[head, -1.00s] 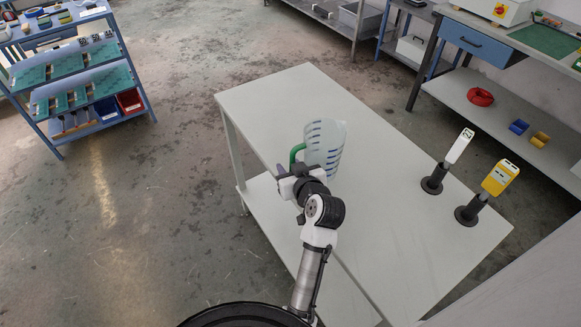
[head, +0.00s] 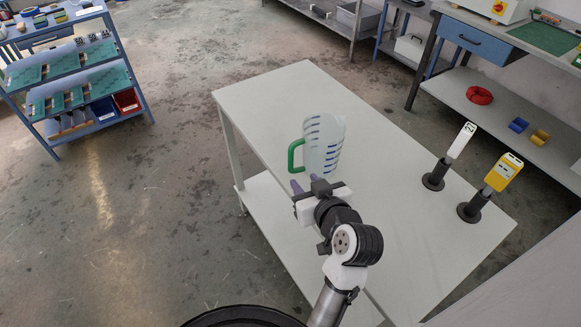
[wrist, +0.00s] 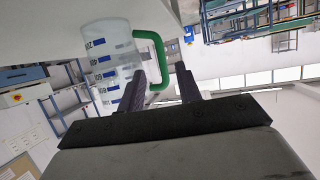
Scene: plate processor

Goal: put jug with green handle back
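A translucent jug with blue markings (head: 325,143) appears to stand upright on the white table. Its green handle (head: 293,155) points left in the head view. My gripper (head: 304,181) is on the near side of the jug, with its two dark fingers apart and nothing held. In the wrist view, which looks upside down, the jug body (wrist: 105,60) is at left. The green handle (wrist: 160,62) shows between and beyond the fingers of my gripper (wrist: 160,72). The handle appears clear of both fingers.
On the white table (head: 400,250), two upright handheld devices, one white (head: 461,140) and one yellow (head: 502,172), stand in black holders at right. The table's far part is clear. A blue shelf rack (head: 70,75) stands at far left, and a workbench (head: 480,45) at upper right.

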